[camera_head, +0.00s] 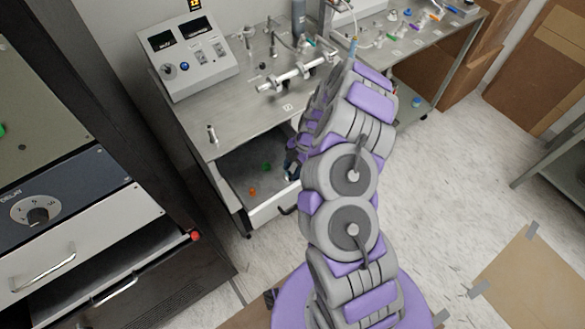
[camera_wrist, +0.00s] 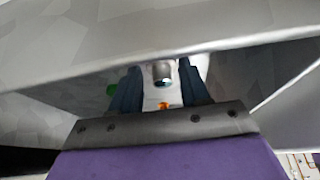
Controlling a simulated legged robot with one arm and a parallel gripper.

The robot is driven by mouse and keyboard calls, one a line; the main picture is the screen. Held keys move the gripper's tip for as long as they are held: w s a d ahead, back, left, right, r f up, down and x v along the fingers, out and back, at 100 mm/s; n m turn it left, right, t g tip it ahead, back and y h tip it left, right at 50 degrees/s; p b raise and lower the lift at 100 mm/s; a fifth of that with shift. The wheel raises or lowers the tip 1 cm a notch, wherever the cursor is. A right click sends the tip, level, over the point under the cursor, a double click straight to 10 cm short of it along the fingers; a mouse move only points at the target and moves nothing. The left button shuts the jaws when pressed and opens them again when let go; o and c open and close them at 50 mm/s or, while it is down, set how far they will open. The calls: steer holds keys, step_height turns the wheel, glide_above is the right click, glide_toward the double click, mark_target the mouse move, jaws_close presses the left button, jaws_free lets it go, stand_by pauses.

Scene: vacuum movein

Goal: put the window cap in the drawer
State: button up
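In the head view the drawer (camera_head: 272,212) is pulled out under the metal table. A small orange piece (camera_head: 253,191) and a small green piece (camera_head: 266,167) lie inside. My gripper (camera_head: 291,166) is low at the drawer's right side, partly hidden by my arm. In the wrist view my gripper (camera_wrist: 160,84) has its two dark blue fingers apart. A short grey metallic cylinder (camera_wrist: 162,71) shows between them, with visible gaps on both sides; it may be the window cap, but I cannot tell for sure. The orange piece (camera_wrist: 164,105) and green piece (camera_wrist: 111,89) also show there.
The metal tabletop (camera_head: 225,130) overhangs the drawer and bears a control box (camera_head: 188,57), a horizontal metal fixture (camera_head: 295,75) and several small parts. A dark cabinet (camera_head: 130,130) stands close on the left. Open floor (camera_head: 440,180) lies to the right.

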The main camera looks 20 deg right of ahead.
steer(key=shift+o, duration=0.2)
steer(key=shift+d, duration=0.35)
steer(key=shift+d+r, duration=0.1)
steer(key=shift+r, duration=0.05)
steer(key=p+v, duration=0.1)
steer(key=v, duration=1.1)
step_height(320, 180, up, 10)
steer(key=m, duration=0.3)
glide_above(289, 175)
steer(key=s+a+r+m, duration=0.3)
steer(key=s+a+r, duration=0.1)
steer(key=s+r, duration=0.35)
steer(key=s+d+r+m+h, duration=0.1)
steer(key=s+r+m+h, duration=0.1)
steer(key=s+m, duration=0.5)
steer(key=s+d+r+m+h, duration=0.2)
steer(key=s+r+m, duration=0.3)
steer(key=s, duration=1.2)
steer(key=m, duration=0.3)
steer(key=shift+s+r, duration=0.2)
steer(key=shift+s, duration=0.2)
